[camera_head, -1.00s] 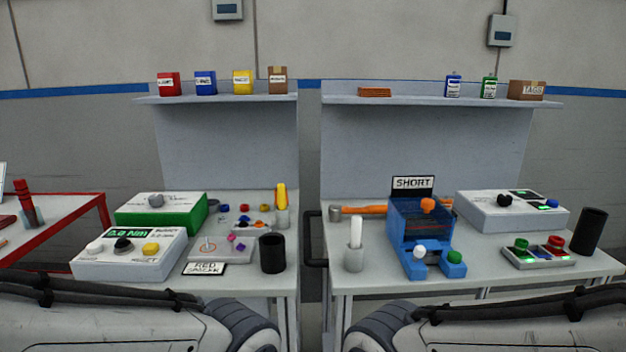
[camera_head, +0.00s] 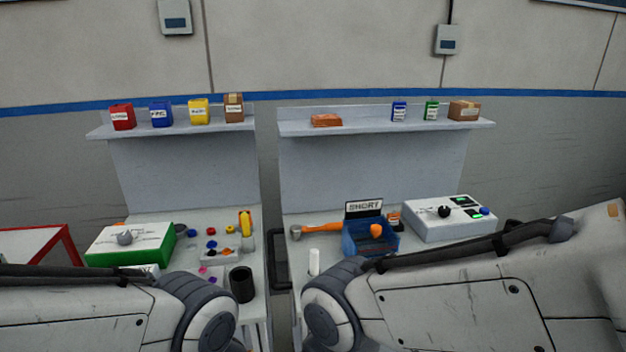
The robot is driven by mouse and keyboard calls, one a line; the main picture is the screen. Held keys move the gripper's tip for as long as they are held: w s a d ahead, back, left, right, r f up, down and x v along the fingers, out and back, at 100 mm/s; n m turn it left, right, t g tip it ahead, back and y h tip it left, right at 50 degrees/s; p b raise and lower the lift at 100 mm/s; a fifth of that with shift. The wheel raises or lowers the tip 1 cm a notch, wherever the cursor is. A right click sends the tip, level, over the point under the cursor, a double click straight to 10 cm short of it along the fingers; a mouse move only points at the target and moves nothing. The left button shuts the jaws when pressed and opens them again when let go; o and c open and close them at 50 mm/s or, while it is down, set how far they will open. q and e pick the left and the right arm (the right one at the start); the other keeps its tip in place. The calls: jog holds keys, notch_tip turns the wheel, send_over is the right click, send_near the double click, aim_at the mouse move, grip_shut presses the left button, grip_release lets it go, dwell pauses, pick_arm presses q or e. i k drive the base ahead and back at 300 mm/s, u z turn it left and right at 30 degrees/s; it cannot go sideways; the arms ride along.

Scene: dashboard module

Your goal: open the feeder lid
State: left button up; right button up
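The feeder is a blue box (camera_head: 356,243) on the right bench, with a sign reading SHORT (camera_head: 364,208) at its back and an orange knob (camera_head: 376,230) on top. My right arm link covers its lower front, so the white and green knobs there are hidden. Whether its lid is open or shut cannot be told at this size. My two arm links cross the bottom of the view, and neither gripper is in view.
A white control box (camera_head: 436,222) stands right of the feeder. An orange-handled tool (camera_head: 322,228) and a white cylinder (camera_head: 314,262) are to its left. A black cup (camera_head: 242,284) and a green-sided box (camera_head: 130,245) stand on the left bench. A gap separates the benches.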

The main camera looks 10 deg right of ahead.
aim_at(377, 230)
jog(key=u, duration=0.05)
jog(key=k, duration=0.65)
jog(key=z, duration=0.65)
jog(key=i, duration=0.5)
jog(key=z, duration=0.7)
jog(key=i, duration=0.75)
jog(key=u, duration=0.8)
jog(key=i, duration=0.45)
jog(key=u, duration=0.55)
